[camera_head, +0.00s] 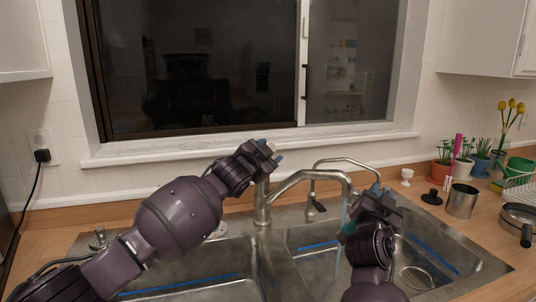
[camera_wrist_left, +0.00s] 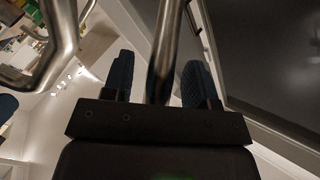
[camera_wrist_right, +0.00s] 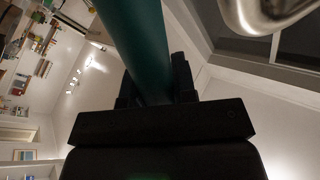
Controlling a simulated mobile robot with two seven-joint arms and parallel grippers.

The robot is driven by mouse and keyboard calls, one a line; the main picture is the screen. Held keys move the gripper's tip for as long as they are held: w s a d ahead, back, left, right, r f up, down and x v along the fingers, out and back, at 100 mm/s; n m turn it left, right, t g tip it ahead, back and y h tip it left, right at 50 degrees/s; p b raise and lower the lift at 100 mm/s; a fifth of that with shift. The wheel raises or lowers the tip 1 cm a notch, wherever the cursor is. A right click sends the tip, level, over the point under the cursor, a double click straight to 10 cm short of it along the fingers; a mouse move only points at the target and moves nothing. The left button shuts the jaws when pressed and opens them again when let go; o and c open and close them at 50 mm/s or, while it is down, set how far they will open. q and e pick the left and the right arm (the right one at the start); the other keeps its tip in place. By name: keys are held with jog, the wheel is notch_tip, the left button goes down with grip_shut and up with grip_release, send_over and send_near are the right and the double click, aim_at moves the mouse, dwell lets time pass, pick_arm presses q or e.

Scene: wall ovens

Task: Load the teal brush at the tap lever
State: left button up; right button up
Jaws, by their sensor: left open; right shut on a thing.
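My left gripper (camera_head: 271,151) is open above the tap's base. In the left wrist view the tap lever (camera_wrist_left: 165,55), a thin metal rod, stands between its two fingers, with gaps at the sides. The metal tap (camera_head: 262,205) arches to the right over the sink. My right gripper (camera_head: 381,192) is over the right basin, close to the spout's end, and is shut on the teal brush (camera_wrist_right: 140,45). In the head view only a small teal part of the brush (camera_head: 349,228) shows; its bristles are hidden. A thin bluish stream (camera_head: 344,205) hangs below the spout.
The double sink (camera_head: 300,270) lies below both arms. A second, thinner tap (camera_head: 345,161) stands behind on the right. The window sill (camera_head: 190,152) runs behind.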

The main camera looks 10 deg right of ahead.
pick_arm(q)
jog(key=shift+w, duration=0.1)
grip_shut()
jog(key=shift+s+d+f+m+t+h, duration=0.1)
jog(key=shift+s+f+m+t+h, duration=0.3)
jog(key=shift+f+m+t, duration=0.15)
dwell(0.4)
grip_release()
jog(key=v, duration=1.2)
jog(key=shift+r, duration=0.15)
jog(key=shift+r, duration=0.1)
dwell(0.4)
